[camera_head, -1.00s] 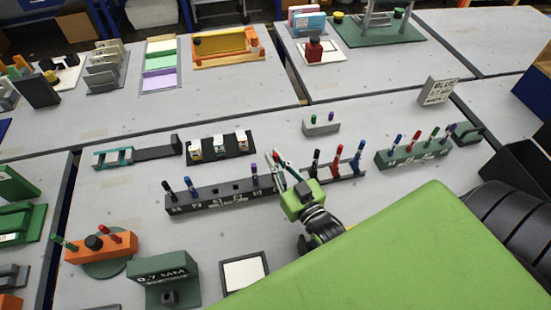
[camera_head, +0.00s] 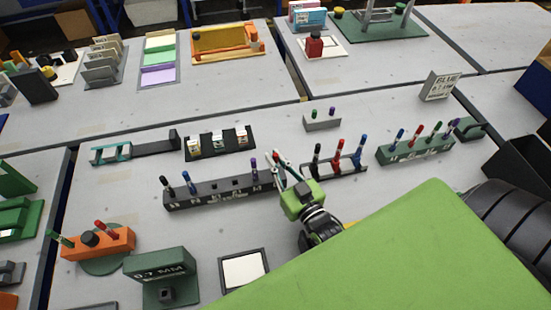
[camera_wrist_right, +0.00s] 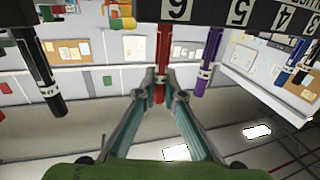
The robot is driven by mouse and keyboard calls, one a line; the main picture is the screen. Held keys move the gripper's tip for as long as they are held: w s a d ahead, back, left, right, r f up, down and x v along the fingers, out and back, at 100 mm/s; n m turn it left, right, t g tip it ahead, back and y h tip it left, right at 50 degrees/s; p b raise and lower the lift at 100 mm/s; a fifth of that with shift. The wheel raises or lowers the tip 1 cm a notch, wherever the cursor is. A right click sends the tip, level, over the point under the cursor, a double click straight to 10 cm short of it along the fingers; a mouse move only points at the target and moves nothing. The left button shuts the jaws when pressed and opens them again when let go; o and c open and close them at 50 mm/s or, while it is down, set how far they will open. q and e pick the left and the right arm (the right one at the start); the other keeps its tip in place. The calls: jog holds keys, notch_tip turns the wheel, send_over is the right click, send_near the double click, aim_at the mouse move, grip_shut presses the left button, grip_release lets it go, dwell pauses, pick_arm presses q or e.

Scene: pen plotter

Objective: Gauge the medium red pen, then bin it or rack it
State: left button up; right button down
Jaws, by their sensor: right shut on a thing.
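My right gripper (camera_head: 283,168) is at the right end of the long black numbered rack (camera_head: 215,195). In the right wrist view its fingers (camera_wrist_right: 160,90) are shut on a red pen (camera_wrist_right: 161,50), beside the purple pen (camera_wrist_right: 208,60). The pen's far end is at the rack's section marked 6. I cannot tell whether it sits in a slot or is lifted. A green block marked "0.7 MM" (camera_head: 160,270) stands at the front left. My left gripper is not in view.
A small rack of black, red and blue pens (camera_head: 337,157) is just right of my gripper. A green pen rack (camera_head: 415,150) stands farther right. An orange holder with pens (camera_head: 98,243) is at left. A dark open box (camera_head: 520,168) is at far right.

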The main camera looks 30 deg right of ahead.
jog(key=c, duration=2.1)
grip_release()
notch_tip(320, 180, up, 10)
jog(key=shift+f, duration=0.1)
